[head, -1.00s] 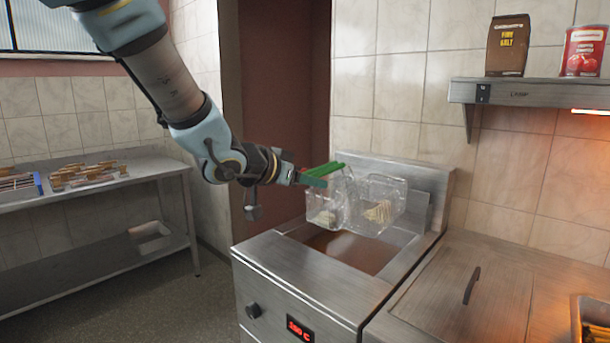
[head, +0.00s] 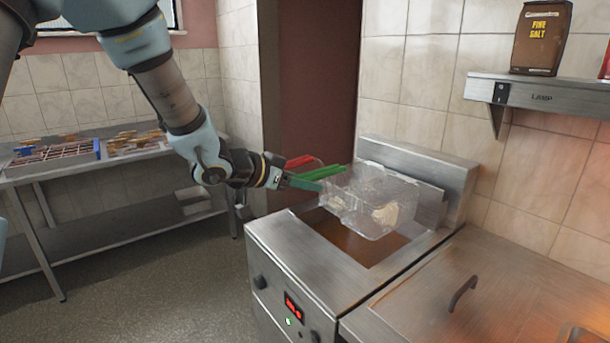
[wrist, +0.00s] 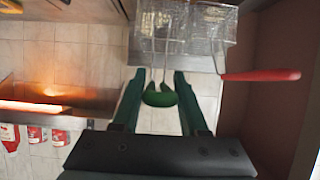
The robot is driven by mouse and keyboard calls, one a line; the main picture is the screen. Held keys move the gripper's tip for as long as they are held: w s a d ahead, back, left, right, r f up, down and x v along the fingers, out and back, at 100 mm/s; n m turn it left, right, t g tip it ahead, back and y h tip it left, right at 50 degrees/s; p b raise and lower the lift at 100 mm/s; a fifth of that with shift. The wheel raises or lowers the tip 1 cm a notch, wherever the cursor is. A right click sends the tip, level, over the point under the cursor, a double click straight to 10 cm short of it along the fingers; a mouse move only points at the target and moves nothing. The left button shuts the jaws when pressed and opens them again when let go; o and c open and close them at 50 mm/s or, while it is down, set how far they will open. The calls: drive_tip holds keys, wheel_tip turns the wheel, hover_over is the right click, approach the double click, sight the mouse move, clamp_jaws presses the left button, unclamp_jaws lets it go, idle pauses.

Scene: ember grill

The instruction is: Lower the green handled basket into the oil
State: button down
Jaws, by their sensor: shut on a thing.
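My gripper (head: 322,180) is shut on the green handle (head: 338,172), which also shows between the fingers in the wrist view (wrist: 160,97). The green handled wire basket (head: 352,198) is above the fryer's brown oil (head: 350,238), with clear space below it. Pale food pieces (head: 385,213) lie in the wire baskets. A red handle (head: 303,162) shows behind the green one, and to its right in the wrist view (wrist: 262,75). The two baskets overlap, so I cannot tell exactly where one ends.
The fryer's steel front (head: 290,270) has a red display and a lit green lamp. A lidded steel counter (head: 430,300) stands to the right. A shelf (head: 545,97) with a salt bag is on the wall. A steel table (head: 110,168) is at the left.

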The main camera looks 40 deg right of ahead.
wheel_tip(320, 180, down, 20)
drive_tip(key=b, duration=1.6)
drive_tip(key=shift+d, duration=0.1)
drive_tip(key=shift+f+b, duration=0.5)
drive_tip(key=shift+f, duration=0.25)
drive_tip(key=shift+c, duration=1.8)
unclamp_jaws()
